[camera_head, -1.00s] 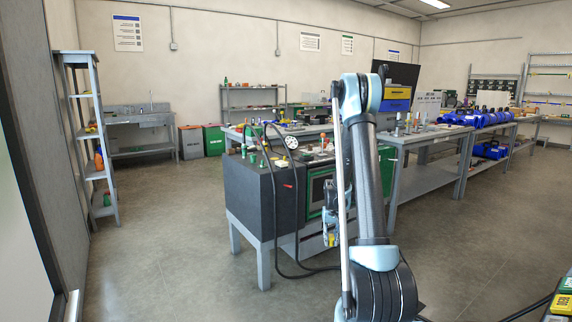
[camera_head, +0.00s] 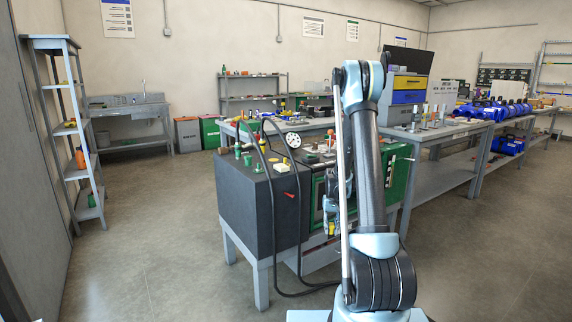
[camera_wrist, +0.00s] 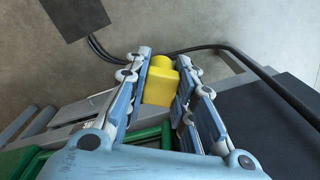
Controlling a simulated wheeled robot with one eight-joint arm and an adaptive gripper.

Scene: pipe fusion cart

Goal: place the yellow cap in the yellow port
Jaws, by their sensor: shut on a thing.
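My gripper (camera_wrist: 171,76) is shut on the yellow cap (camera_wrist: 160,85), which sits between its two fingers in the wrist view. In the head view my gripper (camera_head: 330,220) hangs in front of the cart's green front, with a small bit of the yellow cap (camera_head: 331,228) showing. The dark fusion cart (camera_head: 245,205) stands on grey legs just left of my arm. My arm hides part of the cart's right side.
Black hoses (camera_head: 272,235) loop down the cart's front. A white gauge (camera_head: 293,140) and green fittings (camera_head: 247,158) stand on its top. A long workbench (camera_head: 440,135) runs behind on the right. A shelf (camera_head: 70,130) stands at left. The floor left of the cart is clear.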

